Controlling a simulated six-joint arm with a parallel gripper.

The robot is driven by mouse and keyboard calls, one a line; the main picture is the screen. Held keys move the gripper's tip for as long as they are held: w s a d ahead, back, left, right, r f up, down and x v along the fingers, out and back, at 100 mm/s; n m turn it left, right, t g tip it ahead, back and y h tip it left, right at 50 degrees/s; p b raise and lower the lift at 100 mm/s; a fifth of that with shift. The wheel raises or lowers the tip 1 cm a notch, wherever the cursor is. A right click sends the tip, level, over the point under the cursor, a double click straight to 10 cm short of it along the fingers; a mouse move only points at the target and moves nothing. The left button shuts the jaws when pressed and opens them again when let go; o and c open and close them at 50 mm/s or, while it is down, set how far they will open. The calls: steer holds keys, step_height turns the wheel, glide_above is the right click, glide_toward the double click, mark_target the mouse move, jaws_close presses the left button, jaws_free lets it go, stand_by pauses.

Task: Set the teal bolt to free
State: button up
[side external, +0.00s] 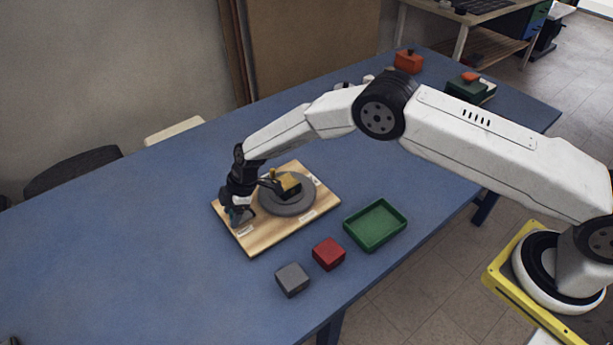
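A wooden board (259,242) lies on the blue table, with small white labels along its edges. A round grey disc (293,207) sits on it, carrying a dark and yellow block (288,184). My gripper (237,216) points down at the board's left corner, beside the disc. A small teal patch (235,217) shows at its fingertips and seems to be the teal bolt; most of it is hidden by my gripper. I cannot tell whether the fingers are open or shut on it. The label wording is too small to read.
A green tray (399,220), a red block (328,253) and a grey block (292,279) stand right and front of the board. An orange-red object (408,62) and a dark green one (468,90) stand at the far end. The table's left part is clear.

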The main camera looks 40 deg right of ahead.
mark_target(248, 216)
steer(key=shift+d, duration=0.15)
steer(key=v, duration=0.7)
steer(key=shift+r, duration=0.35)
stand_by(0.3)
steer(key=shift+d, duration=0.2)
steer(key=s+d+r+m+t+h, duration=0.1)
steer(key=s+d+r+m, duration=0.35)
steer(key=d, duration=0.25)
steer(key=s+d+r+m+h, duration=0.1)
steer(key=s+d+r+m, duration=0.35)
steer(key=d+r, duration=0.2)
steer(key=s+d+r+m+h, duration=0.1)
steer(key=s+d+m, duration=0.2)
steer(key=s, duration=0.6)
steer(key=s+d+r+m+h, duration=0.1)
steer(key=s+d+m, duration=0.2)
steer(key=s+d, duration=0.4)
steer(key=shift+s+d+r+m+t, duration=0.3)
steer(key=shift+s+m, duration=0.1)
steer(key=shift+s, duration=0.75)
